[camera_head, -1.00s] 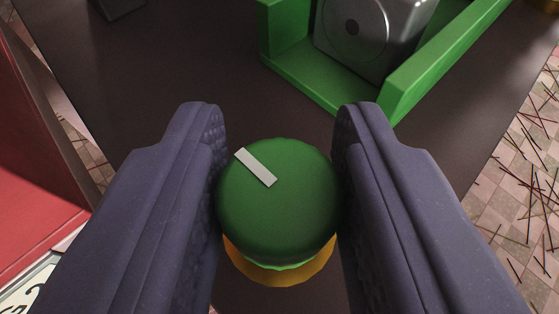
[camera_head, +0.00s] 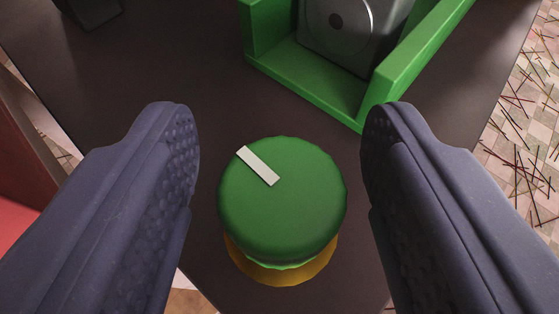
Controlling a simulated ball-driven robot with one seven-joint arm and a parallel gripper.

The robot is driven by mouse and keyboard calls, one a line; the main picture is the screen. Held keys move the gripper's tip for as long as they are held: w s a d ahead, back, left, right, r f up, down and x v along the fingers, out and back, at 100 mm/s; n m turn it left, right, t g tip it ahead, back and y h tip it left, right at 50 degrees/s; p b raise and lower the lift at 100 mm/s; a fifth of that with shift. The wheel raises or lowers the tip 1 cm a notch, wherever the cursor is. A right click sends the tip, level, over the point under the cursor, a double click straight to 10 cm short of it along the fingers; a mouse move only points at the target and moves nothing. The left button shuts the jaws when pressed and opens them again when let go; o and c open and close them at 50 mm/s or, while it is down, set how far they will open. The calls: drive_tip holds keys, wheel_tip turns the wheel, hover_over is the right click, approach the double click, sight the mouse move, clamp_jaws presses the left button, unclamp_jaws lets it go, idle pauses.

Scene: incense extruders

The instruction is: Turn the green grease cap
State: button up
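The green grease cap (camera_head: 285,215) is a round knob with a white bar mark on its top, toward the upper left of its face. The mark slants from upper left to lower right. A brass-yellow collar (camera_head: 285,274) shows under the cap. My gripper (camera_head: 280,155) is open, with one dark blue padded finger on each side of the cap. There is a clear gap between each finger and the cap. The cap's lower side is partly hidden from this angle.
A green frame (camera_head: 315,80) holding a grey metal block (camera_head: 355,35) with a round face stands behind the cap on the dark surface (camera_head: 180,75). A red panel (camera_head: 20,150) is at the left. Thin sticks lie scattered on the tiled floor (camera_head: 515,150) at the right.

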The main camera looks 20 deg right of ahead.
drive_tip(key=p+v, duration=0.2)
drive_tip(key=v, duration=0.5)
drive_tip(key=shift+s+r, duration=0.15)
drive_tip(key=shift+s, duration=0.25)
drive_tip(key=shift+a, duration=0.1)
